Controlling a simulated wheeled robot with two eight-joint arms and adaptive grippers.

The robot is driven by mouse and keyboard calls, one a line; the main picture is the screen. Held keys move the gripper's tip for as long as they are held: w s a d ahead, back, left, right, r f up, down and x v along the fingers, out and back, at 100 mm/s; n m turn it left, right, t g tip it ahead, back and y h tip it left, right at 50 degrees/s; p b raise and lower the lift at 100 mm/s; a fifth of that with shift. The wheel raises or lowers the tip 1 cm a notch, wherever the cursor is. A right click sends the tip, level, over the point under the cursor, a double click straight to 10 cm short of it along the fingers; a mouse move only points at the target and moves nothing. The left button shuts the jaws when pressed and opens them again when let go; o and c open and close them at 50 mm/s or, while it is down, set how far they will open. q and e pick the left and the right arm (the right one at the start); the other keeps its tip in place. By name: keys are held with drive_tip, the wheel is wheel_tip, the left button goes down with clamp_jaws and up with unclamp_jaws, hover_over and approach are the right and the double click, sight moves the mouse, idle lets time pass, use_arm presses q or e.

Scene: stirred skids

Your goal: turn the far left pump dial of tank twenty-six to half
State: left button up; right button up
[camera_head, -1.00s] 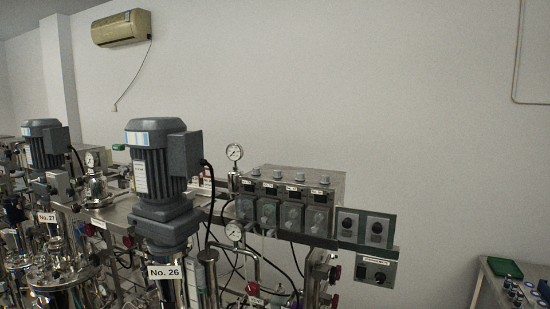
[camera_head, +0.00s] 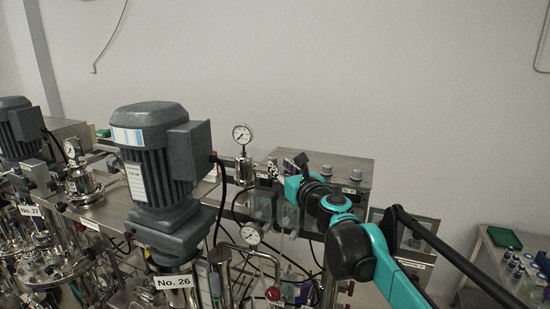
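The No. 26 tank label (camera_head: 173,281) hangs below a big grey motor (camera_head: 160,165). Right of the motor is the steel pump box (camera_head: 345,166) with a row of pump heads on its front. The far left pump head (camera_head: 262,205) shows. The far left dial above it is too small and too close to my gripper to make out its setting. My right gripper (camera_head: 287,166), teal and black, reaches in from the lower right to the left part of the box front. It hides the middle pumps. Whether its fingers are open or touch a dial cannot be told. My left gripper is not in view.
A pressure gauge (camera_head: 242,134) stands just left of the pump box, with another gauge (camera_head: 250,234) below. Grey control panels (camera_head: 418,234) are partly behind my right arm. A steel table (camera_head: 490,262) with bottles and a green tray (camera_head: 504,238) stands at right.

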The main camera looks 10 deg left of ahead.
sight(274, 160)
drive_tip(key=p+x, duration=0.1)
drive_tip(key=x, duration=0.4)
drive_tip(key=shift+s+d, duration=0.15)
drive_tip(key=shift+s, duration=0.05)
clamp_jaws()
